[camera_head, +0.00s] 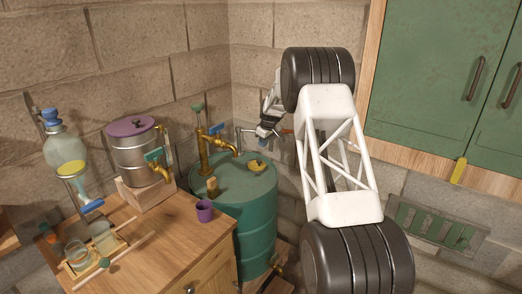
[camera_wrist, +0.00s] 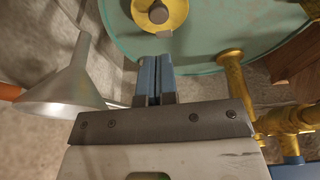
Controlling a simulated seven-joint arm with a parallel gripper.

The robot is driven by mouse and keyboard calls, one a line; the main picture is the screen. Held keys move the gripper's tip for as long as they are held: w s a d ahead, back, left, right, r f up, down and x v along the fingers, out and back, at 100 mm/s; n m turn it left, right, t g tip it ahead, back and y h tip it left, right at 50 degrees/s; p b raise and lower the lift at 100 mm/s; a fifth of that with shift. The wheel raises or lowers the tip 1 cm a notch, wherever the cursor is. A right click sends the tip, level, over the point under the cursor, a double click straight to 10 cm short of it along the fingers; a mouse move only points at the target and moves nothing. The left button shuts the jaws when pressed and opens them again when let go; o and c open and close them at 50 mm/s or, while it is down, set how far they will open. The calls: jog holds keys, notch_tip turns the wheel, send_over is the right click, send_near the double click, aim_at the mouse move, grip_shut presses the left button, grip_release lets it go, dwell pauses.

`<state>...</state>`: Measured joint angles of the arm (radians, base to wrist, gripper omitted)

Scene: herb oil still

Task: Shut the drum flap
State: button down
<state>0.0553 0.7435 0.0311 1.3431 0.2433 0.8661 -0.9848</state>
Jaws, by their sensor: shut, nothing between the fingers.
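The green drum (camera_head: 258,222) stands in the corner, right of the wooden cabinet. On its top is a small round yellow piece (camera_head: 256,167) with a dark knob, which looks like the flap. It looks nearly flat, but I cannot tell whether it is fully down. In the wrist view, the yellow piece (camera_wrist: 176,13) is at the top edge, partly cut off, with a small grey tab on its near side. My gripper (camera_wrist: 157,62) is shut and empty, its blue fingertips pointing at the tab. I cannot tell if they touch. In the head view, the gripper (camera_head: 264,136) is small and partly unclear.
A brass tap (camera_head: 203,150) stands on the drum; brass pipework (camera_wrist: 235,80) is right of my fingers in the wrist view. A grey funnel (camera_wrist: 72,84) is to their left.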

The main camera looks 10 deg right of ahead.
jog(key=shift+v, duration=2.4)
jog(key=shift+s+d+f, duration=0.1)
jog(key=shift+s+d, duration=0.1)
jog(key=s+a+r+m, duration=0.1)
jog(key=s+r+m, duration=0.1)
jog(key=s+r, duration=0.75)
jog(key=s+a+r+m+h, duration=0.1)
jog(key=s+r, duration=0.4)
jog(key=s, duration=1)
jog(key=s+a+r+m, duration=0.1)
jog(key=s+r+m, duration=0.1)
jog(key=s+r, duration=0.85)
jog(key=s+f+m, duration=0.2)
jog(key=s+f, duration=0.2)
jog(key=s, duration=1.7)
jog(key=s+f+m+h, duration=0.1)
jog(key=s+f, duration=0.3)
jog(key=s, duration=1.8)
jog(key=shift+a+m+t, duration=0.3)
jog(key=shift+m, duration=0.3)
